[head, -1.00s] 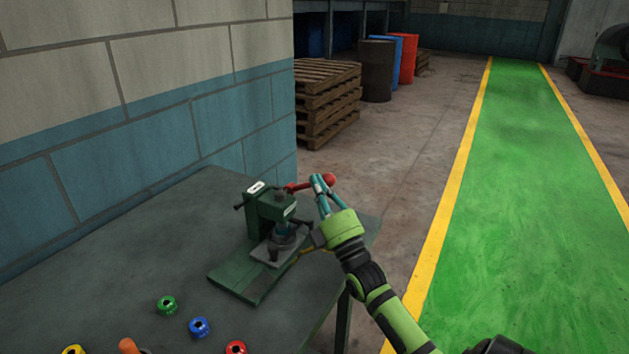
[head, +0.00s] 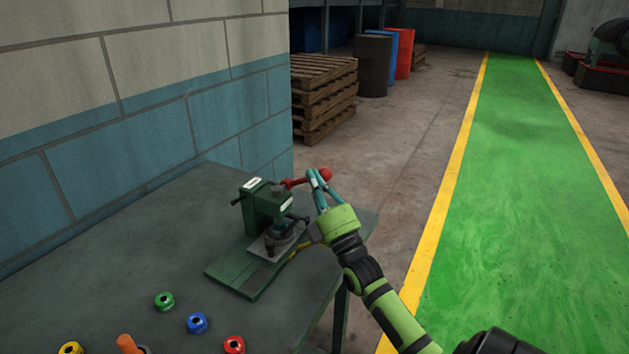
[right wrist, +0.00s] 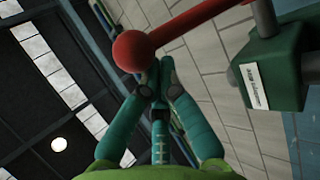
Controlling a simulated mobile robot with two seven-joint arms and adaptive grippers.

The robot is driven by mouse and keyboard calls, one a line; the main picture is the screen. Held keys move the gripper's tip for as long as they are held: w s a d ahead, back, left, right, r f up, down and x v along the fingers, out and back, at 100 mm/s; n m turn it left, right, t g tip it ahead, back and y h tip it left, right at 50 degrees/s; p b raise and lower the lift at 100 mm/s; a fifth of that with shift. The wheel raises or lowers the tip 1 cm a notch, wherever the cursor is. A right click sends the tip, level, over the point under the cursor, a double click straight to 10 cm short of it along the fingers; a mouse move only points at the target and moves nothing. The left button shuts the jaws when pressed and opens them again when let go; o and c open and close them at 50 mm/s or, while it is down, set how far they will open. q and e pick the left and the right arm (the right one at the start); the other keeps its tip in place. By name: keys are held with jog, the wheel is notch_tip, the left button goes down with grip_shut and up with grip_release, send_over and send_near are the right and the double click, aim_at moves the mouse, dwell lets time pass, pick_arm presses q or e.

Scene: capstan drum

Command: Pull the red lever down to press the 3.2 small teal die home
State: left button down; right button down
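The green press (head: 265,208) stands on the grey table. Its red lever (head: 294,182) sticks out to the right and slightly up, ending in a red ball (head: 324,173). A small teal die (head: 279,227) shows under the press head, above the grey bed; its fit is too small to judge. My right gripper (head: 315,178) is at the ball end of the lever. In the right wrist view its teal fingers (right wrist: 160,75) come together right beside the red ball (right wrist: 133,51); whether they grip the shaft cannot be told. My left gripper is not in view.
Green (head: 164,301), blue (head: 197,323), red (head: 234,345) and yellow (head: 71,348) round parts and an orange handle (head: 127,343) lie at the table's front left. A block wall (head: 150,120) borders the table. Open floor lies right of the table (head: 150,250).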

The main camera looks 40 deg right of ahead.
jog(key=v, duration=1.2)
dwell(0.3)
